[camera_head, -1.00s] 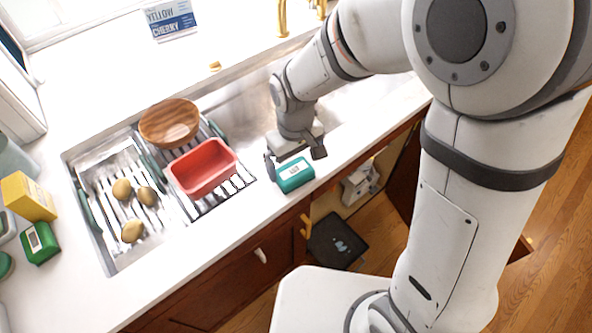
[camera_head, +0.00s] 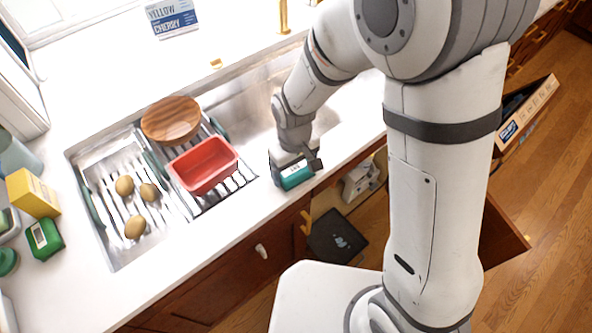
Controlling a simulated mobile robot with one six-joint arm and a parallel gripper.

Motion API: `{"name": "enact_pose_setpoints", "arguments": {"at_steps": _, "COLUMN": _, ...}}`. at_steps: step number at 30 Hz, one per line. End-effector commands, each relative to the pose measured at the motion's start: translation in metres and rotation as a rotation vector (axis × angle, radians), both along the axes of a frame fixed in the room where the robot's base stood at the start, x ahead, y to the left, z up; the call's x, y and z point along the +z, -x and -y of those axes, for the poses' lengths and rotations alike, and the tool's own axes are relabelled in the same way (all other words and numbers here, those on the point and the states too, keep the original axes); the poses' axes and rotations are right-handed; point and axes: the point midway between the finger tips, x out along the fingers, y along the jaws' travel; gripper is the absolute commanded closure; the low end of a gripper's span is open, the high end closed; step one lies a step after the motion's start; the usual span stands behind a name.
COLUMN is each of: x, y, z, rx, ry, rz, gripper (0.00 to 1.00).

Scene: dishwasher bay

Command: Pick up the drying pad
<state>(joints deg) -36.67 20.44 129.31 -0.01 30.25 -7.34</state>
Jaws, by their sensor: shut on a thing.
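A small teal block with a white label, which appears to be the drying pad (camera_head: 297,179), is on the front strip of the counter, right of the dish rack. My gripper (camera_head: 296,168) points down over it, with one dark finger at its left end and the other at its right end. The gripper is shut on the pad. The gripper body hides the pad's upper part. I cannot tell whether the pad still touches the counter.
A red tub (camera_head: 205,166) and a wooden bowl (camera_head: 171,121) stand in the sink rack, left of my gripper. Several potatoes (camera_head: 149,192) lie on the left rack. A green box (camera_head: 45,239) and a yellow box (camera_head: 33,193) are at far left. A cabinet below is open.

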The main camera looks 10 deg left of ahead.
Motion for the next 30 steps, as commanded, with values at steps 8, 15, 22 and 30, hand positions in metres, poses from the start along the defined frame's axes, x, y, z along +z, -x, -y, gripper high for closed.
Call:
{"name": "enact_pose_setpoints", "arguments": {"at_steps": 8, "x": 0.000, "y": 0.000, "z": 0.000, "rx": -0.001, "ry": 0.000, "rz": 0.000, "gripper": 0.39}}
{"name": "enact_pose_setpoints", "arguments": {"at_steps": 15, "x": 0.008, "y": -0.001, "z": 0.000, "rx": -0.001, "ry": -0.001, "rz": 0.001, "gripper": 0.39}}
{"name": "enact_pose_setpoints", "arguments": {"at_steps": 22, "x": 0.047, "y": -0.001, "z": 0.000, "rx": -0.001, "ry": -0.004, "rz": 0.006, "gripper": 0.39}}
{"name": "enact_pose_setpoints", "arguments": {"at_steps": 30, "x": 0.092, "y": -0.001, "z": 0.000, "rx": -0.001, "ry": -0.003, "rz": 0.003, "gripper": 0.39}}
